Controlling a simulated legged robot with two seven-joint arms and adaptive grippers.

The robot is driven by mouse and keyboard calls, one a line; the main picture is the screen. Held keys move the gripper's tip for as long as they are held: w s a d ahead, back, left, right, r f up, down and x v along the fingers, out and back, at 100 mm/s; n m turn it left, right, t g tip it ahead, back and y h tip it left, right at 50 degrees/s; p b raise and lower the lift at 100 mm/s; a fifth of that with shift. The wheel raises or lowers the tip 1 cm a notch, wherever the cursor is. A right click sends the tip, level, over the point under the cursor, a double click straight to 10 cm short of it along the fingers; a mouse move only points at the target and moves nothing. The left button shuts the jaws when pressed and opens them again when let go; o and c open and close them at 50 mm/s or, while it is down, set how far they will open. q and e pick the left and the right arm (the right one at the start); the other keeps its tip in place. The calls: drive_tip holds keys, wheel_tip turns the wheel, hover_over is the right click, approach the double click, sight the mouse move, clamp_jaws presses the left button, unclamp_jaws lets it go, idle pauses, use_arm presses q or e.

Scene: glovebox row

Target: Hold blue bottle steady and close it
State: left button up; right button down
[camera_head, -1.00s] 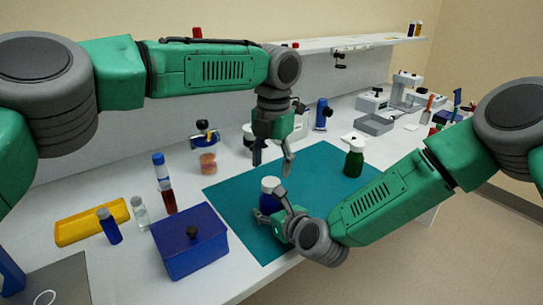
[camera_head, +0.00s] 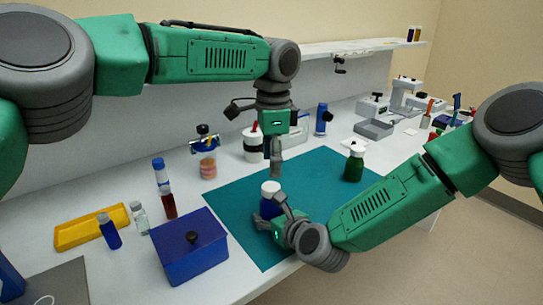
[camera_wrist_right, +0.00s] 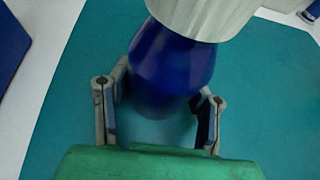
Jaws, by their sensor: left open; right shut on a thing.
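The blue bottle (camera_head: 267,208) stands on the teal mat (camera_head: 325,163), with a white cap (camera_head: 270,187) on its top. In the right wrist view the blue bottle (camera_wrist_right: 172,65) is between my finger pads, below the ribbed white cap (camera_wrist_right: 205,12). My right gripper (camera_head: 272,213) is shut on the bottle's body from the front; it also shows in the right wrist view (camera_wrist_right: 158,112). My left gripper (camera_head: 276,165) is open and empty, pointing down just above the cap, apart from it. One of its fingers hides the other. How tight the cap sits cannot be told.
A green bottle (camera_head: 353,166) stands on the mat's right part. A blue box (camera_head: 190,250), small vials (camera_head: 109,230) and a yellow tray (camera_head: 90,226) lie at left. A jar (camera_head: 207,160) and a white container (camera_head: 252,145) stand behind the mat.

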sight(271, 186)
use_arm(q)
drive_tip(key=n, duration=0.4)
drive_tip(key=shift+r, duration=0.2)
use_arm(e)
drive_tip(key=shift+f, duration=0.1)
use_arm(q)
drive_tip(key=n, duration=0.5)
drive_tip(key=shift+r+n, duration=0.2)
drive_tip(key=shift+n, duration=0.1)
drive_tip(key=shift+a+f, duration=0.1)
drive_tip(key=shift+f, duration=3.9)
drive_tip(key=c, duration=1.2)
drive_tip(key=m, duration=0.2)
drive_tip(key=shift+m, duration=0.3)
drive_tip(key=o, duration=1.3)
